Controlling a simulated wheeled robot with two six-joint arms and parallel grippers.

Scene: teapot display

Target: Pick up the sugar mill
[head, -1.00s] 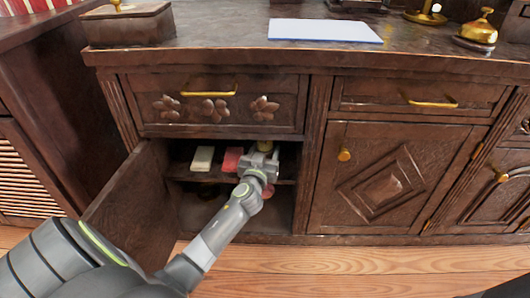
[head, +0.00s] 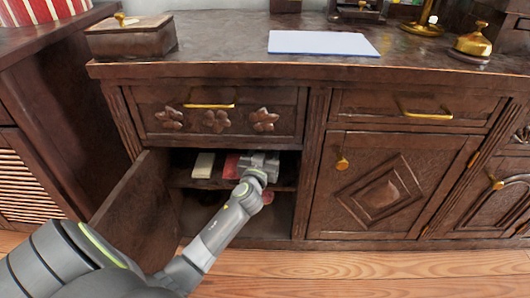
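No sugar mill can be made out; it may be hidden behind my gripper in the open cabinet. My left arm reaches into this cabinet, and my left gripper (head: 264,161) is at the upper shelf, just under the drawer. Its fingers are hidden in the dark interior, so I cannot tell if they are open or hold anything. A cream block (head: 203,165) and a red block (head: 231,165) are on the shelf to the left of the gripper. My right gripper is not in view.
The cabinet door (head: 140,212) stands open at the left, close to my arm. A closed drawer (head: 215,118) with a brass handle is above. On the counter are a wooden box (head: 132,39), a pale blue-white board (head: 322,43) and a brass bell (head: 472,44).

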